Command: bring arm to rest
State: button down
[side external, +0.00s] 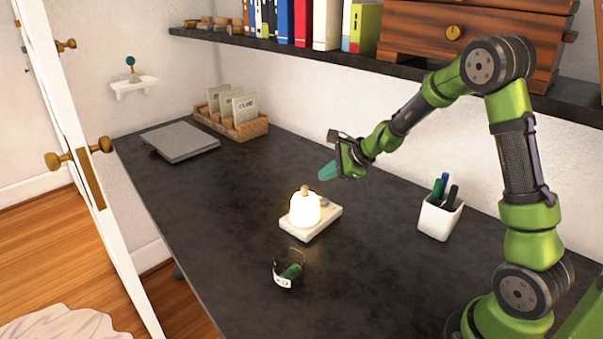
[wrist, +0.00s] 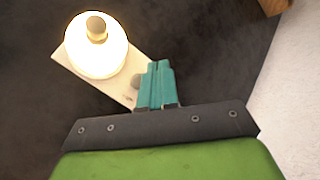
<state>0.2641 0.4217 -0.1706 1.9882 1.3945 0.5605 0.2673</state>
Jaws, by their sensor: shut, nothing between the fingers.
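My gripper (side external: 328,171) hangs in the air above the dark desk (side external: 222,219), up and to the right of the lit lamp in the side external view. Its teal fingers are together with nothing between them. They also show closed in the wrist view (wrist: 157,84). My green and black arm rises from the right and bends over toward the desk's middle. The gripper looks apart from everything around it.
A glowing lamp (side external: 305,209) stands on a pale base (side external: 326,220) near the gripper. A grey laptop (side external: 181,141) and card box (side external: 252,128) lie behind. A shelf (side external: 350,68) overhangs the desk.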

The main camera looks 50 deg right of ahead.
jog(key=s+a+r+n, duration=0.4)
jog(key=s+a+n, duration=0.1)
jog(key=s+n, duration=0.2)
jog(key=s+a+r+n+g, duration=0.1)
jog(key=s+a+r+n, duration=0.4)
jog(key=s, duration=0.5)
jog(key=s+a+r+n, duration=0.4)
jog(key=s+a+n, duration=0.1)
jog(key=s+n, duration=0.3)
jog(key=shift+s+a+r+n+g, duration=0.2)
jog(key=shift+a+r+n+g, duration=0.1)
jog(key=shift+r+g, duration=0.1)
